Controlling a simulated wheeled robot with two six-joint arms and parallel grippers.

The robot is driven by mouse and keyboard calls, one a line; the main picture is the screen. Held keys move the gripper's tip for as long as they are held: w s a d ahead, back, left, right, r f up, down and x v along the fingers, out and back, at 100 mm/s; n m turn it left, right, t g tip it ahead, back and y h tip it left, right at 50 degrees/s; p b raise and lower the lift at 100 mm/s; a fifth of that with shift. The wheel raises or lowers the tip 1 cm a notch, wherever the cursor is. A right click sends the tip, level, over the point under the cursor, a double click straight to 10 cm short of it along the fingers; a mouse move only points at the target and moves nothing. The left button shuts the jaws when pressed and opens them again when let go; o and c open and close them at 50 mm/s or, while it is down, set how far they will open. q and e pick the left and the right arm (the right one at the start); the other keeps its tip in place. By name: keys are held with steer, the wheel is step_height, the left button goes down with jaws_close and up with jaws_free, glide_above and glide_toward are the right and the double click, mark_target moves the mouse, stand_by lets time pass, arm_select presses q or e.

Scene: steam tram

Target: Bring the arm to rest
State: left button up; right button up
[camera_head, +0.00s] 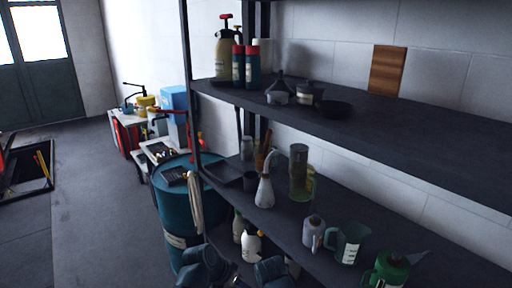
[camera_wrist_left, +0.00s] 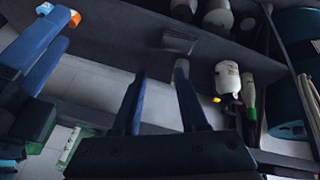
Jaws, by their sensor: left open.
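My left gripper (camera_wrist_left: 160,78) shows in the left wrist view with its two dark blue fingers apart. Nothing is between them. Beyond the fingers are the dark shelf underside and pale wall or floor, with a white bottle (camera_wrist_left: 228,80) to the right, apart from the fingers. In the head view, dark blue arm parts of mine show at the bottom edge, in front of the lower shelf; no fingertips can be made out there.
A dark shelf rack has an upper shelf (camera_head: 420,128) and a lower shelf (camera_head: 285,222), holding bottles, jugs and a white flask (camera_head: 265,191). A green jug (camera_head: 390,270) stands near the front right. A blue drum (camera_head: 172,205) stands left of the rack. Floor at left is mostly clear.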

arm_select(q)
steer(key=s+a+f+n+g+y, duration=0.1)
steer(key=s+a+n+y, duration=0.15)
steer(key=a, duration=0.35)
steer(key=s+a+f+n+g+y, duration=0.1)
steer(key=s+a+f+n+y, duration=0.15)
steer(key=a, duration=0.45)
steer(key=s+d+f+m+b, duration=0.1)
steer(key=s+d+f+b, duration=0.1)
steer(key=d, duration=0.3)
steer(key=s+d+f+m+g+y+b, duration=0.1)
steer(key=s+d+f+b, duration=0.2)
steer(key=d, duration=0.3)
steer(key=shift+s+f+m+b, duration=0.2)
steer(key=shift+f+m+b, duration=0.3)
steer(key=shift+b, duration=0.35)
steer(key=shift+o, duration=0.8)
